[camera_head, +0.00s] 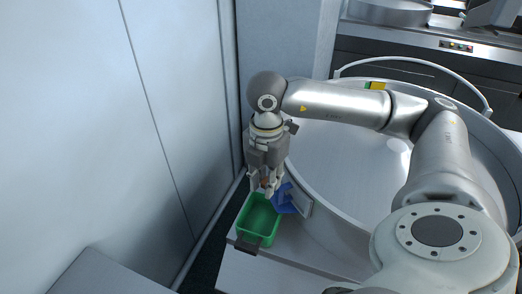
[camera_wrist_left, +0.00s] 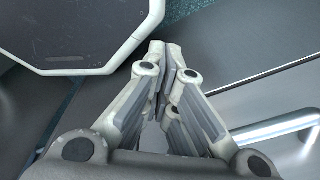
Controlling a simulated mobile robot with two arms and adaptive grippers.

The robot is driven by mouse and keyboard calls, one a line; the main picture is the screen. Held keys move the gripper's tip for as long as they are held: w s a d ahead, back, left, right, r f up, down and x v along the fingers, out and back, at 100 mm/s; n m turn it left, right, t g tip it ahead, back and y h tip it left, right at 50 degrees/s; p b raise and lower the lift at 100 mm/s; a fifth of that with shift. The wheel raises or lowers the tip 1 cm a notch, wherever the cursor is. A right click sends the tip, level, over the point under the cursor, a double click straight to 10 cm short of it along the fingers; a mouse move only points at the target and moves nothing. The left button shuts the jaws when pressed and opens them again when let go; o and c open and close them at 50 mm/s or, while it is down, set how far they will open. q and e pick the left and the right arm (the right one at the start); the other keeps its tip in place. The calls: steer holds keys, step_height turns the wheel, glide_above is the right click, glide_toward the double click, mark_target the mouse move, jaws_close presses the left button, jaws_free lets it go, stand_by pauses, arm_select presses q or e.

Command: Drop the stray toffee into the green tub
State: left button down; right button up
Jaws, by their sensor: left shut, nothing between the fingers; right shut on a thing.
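The green tub (camera_head: 262,218) sits on a narrow ledge below the round machine in the head view. My right gripper (camera_head: 265,186) points down just above the tub's far edge. It is shut on a small orange-brown piece, the toffee (camera_head: 264,181), which shows only partly between the fingers. My left gripper (camera_wrist_left: 168,60) shows in the left wrist view; its fingers are together with nothing between them. It is not seen in the head view.
A blue object (camera_head: 284,199) stands right beside the tub, close to my right gripper. The round metal pan (camera_head: 335,165) of the machine is to the right. A pale wall panel (camera_head: 130,120) fills the left. A dark flat piece (camera_head: 247,246) is at the tub's near end.

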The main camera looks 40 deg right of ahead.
steer(key=shift+f, duration=0.2)
step_height(320, 180, down, 6)
steer(key=b, duration=0.3)
steer(key=shift+r, duration=0.2)
steer(key=o, duration=0.8)
steer(key=shift+o, duration=0.2)
step_height(320, 180, up, 12)
steer(key=shift+r, duration=0.1)
